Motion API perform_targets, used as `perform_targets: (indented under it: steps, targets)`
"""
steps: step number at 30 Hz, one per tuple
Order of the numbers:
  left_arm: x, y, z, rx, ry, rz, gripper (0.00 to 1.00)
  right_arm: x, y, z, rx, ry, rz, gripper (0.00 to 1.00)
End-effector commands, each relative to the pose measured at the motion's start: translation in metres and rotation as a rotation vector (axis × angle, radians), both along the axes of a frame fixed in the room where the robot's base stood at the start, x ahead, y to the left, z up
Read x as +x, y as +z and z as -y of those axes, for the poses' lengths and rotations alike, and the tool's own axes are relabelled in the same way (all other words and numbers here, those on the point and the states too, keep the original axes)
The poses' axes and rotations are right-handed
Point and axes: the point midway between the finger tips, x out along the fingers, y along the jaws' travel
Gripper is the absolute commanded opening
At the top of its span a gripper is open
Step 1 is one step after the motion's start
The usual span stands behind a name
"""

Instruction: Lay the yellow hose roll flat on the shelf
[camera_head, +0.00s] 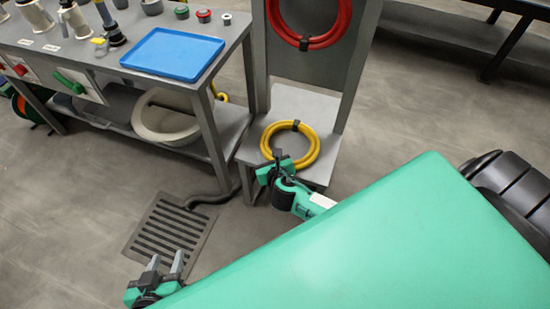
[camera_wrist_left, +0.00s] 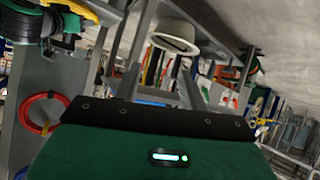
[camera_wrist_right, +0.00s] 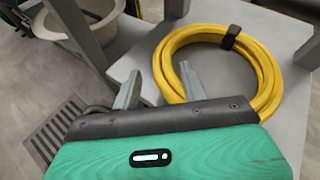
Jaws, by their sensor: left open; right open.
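The yellow hose roll (camera_head: 316,150) lies flat on the low grey shelf (camera_head: 247,150), with a dark strap at its far side. It also shows in the right wrist view (camera_wrist_right: 265,72). My right gripper (camera_head: 271,166) is open at the roll's near left side. In the right wrist view its fingers (camera_wrist_right: 158,86) stand apart, one outside the ring and one by its inner edge; no grip shows. My left gripper (camera_head: 166,263) is open and empty, low over the floor by the drain grate, away from the hose. The left wrist view shows its open fingers (camera_wrist_left: 160,88).
A red hose roll (camera_head: 340,30) hangs on the upright panel above the shelf. Left stands a workbench with a blue tray (camera_head: 172,52), and a beige basin (camera_head: 165,118) below. A floor grate (camera_head: 168,228) lies in front. My green body covers the lower right.

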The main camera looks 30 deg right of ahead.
Motion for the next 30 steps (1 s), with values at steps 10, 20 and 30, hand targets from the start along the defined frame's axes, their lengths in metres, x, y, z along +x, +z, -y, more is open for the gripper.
perform_targets:
  steps: [10, 20, 30]
  targets:
    - [-0.011, 0.002, -0.03, 0.108, 0.023, -0.188, 0.42, -0.062, 0.028, -0.015, 0.001, 0.001, -0.001, 0.44]
    - [-0.017, 0.001, -0.041, 0.143, 0.033, -0.256, 0.42, -0.083, 0.037, -0.02, -0.001, -0.001, 0.002, 0.44]
    - [-0.017, 0.001, -0.041, 0.143, 0.033, -0.255, 0.42, -0.09, 0.037, -0.024, 0.125, -0.053, -0.001, 0.44]
